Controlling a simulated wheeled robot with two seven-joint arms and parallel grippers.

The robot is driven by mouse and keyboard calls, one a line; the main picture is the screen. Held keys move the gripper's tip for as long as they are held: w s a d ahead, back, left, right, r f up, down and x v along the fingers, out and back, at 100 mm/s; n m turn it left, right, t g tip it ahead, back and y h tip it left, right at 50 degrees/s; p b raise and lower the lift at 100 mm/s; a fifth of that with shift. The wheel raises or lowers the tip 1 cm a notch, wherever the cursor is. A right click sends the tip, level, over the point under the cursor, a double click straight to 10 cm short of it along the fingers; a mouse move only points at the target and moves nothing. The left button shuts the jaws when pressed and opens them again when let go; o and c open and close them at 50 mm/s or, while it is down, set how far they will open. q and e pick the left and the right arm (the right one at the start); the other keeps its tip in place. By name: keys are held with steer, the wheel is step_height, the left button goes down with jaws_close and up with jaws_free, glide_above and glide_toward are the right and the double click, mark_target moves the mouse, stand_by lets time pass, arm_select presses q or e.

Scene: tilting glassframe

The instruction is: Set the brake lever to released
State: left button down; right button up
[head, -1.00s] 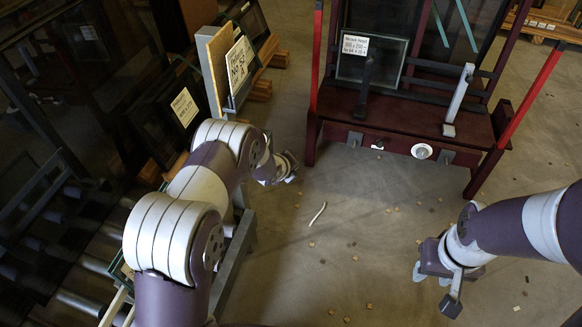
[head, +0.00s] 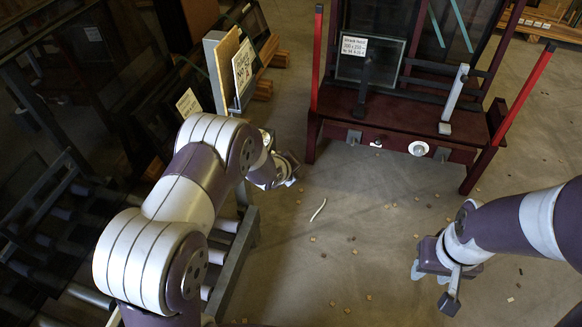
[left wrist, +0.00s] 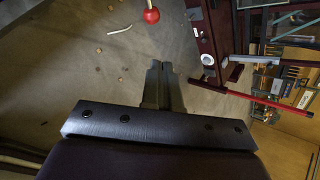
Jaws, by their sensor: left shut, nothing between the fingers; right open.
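The dark red tilting frame (head: 400,113) stands at the back right in the head view. I cannot make out for sure which part is the brake lever. A red ball knob (left wrist: 151,15) on a thin stem shows at the top of the left wrist view, beyond my fingertips and apart from them; it looks like a lever's end. My left gripper (head: 290,178) is shut and empty, in front and left of the frame; its fingers also show in the left wrist view (left wrist: 163,67). My right gripper (head: 432,275) is open and empty over the floor, in front of the frame.
A red bar (head: 522,95) slants up at the frame's right side; another (head: 317,60) stands at its left. A rack of glass panes with a labelled board (head: 242,66) stands left. Rollers (head: 70,250) lie at lower left. The floor between holds small scraps.

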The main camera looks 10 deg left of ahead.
arm_select(q)
steer(key=shift+s+d+r, duration=0.15)
steer(key=shift+s+r, duration=0.45)
steer(key=shift+s, duration=0.05)
steer(key=shift+s+d+r, duration=0.15)
steer(key=shift+s+r, duration=0.4)
steer(key=shift+s, duration=0.05)
